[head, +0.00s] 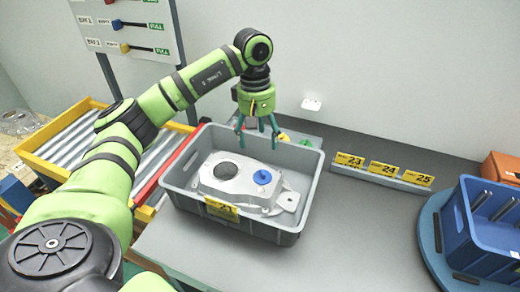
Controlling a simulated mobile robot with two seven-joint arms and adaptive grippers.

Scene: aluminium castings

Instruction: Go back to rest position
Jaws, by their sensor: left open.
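My left arm reaches in from the left, and its gripper (258,131) points down above the far side of a grey bin (255,228). The gripper is open with nothing between its fingers. In the bin lies a silvery aluminium casting (232,184) with a round dark opening and a blue round cap (262,177) on top. The fingers appear apart from the casting. A yellow label (221,208) marked 21 is on the bin's front. My right gripper is not in view.
The grey table (370,230) is clear right of the bin. Yellow tags 23, 24 and 25 (383,169) stand on a rail at the back. A blue crate (485,235) sits on a round blue base at right. A yellow-framed roller rack (75,140) is at left.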

